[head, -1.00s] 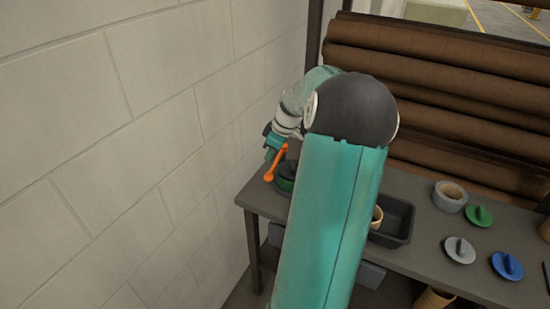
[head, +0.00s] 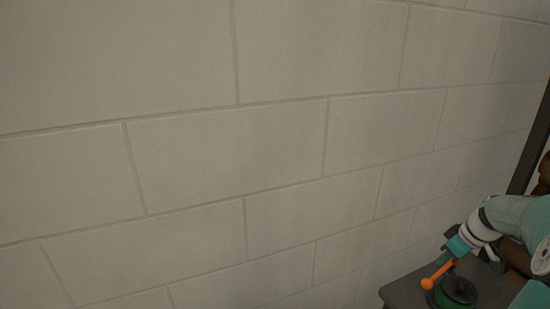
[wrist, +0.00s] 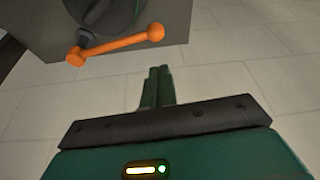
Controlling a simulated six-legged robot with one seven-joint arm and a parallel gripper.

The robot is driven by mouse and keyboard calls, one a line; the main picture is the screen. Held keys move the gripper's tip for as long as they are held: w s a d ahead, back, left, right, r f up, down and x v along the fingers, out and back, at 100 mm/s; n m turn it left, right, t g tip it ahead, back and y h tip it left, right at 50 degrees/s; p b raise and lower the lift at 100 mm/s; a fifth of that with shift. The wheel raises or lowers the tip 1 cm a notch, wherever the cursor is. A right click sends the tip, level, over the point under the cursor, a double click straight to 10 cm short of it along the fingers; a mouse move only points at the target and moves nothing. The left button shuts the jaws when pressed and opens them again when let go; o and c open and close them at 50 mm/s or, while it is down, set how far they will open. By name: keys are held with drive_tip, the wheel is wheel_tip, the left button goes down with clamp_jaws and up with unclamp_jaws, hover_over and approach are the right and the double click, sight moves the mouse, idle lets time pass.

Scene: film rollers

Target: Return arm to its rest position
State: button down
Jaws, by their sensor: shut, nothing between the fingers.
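My gripper (wrist: 157,88) shows in the wrist view with its two dark green fingers together and nothing between them. An orange crank handle (wrist: 115,45) lies beyond the fingertips, apart from them, on a dark round device (wrist: 105,14). In the head view, my teal and white arm end reaches in at the lower right, close above the orange handle (head: 438,273). The device there has a black top and a green lower part (head: 440,299). The fingertips are not clear in the head view.
A grey block wall (head: 230,150) fills most of the head view. The dark table (head: 400,291) shows only at its left corner, close to the wall.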

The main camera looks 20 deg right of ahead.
drive_tip(key=w+a+r+h, duration=0.1)
drive_tip(key=a+r, duration=0.2)
drive_tip(key=a, duration=0.5)
drive_tip(key=w+a+r+g, duration=0.1)
drive_tip(key=w+a+r, duration=0.15)
drive_tip(key=a, duration=0.55)
drive_tip(key=w+a+r+h, duration=0.1)
drive_tip(key=a+r, duration=0.2)
drive_tip(key=a, duration=0.5)
drive_tip(key=s+a+r+m+t, duration=0.1)
drive_tip(key=s+a, duration=0.5)
drive_tip(key=a, duration=0.4)
drive_tip(key=s+a+r+m+t+y, duration=0.1)
drive_tip(key=s+a, duration=0.5)
drive_tip(key=a, duration=0.5)
drive_tip(key=shift+s+r+m+t, duration=0.3)
drive_tip(key=shift+s+t, duration=0.1)
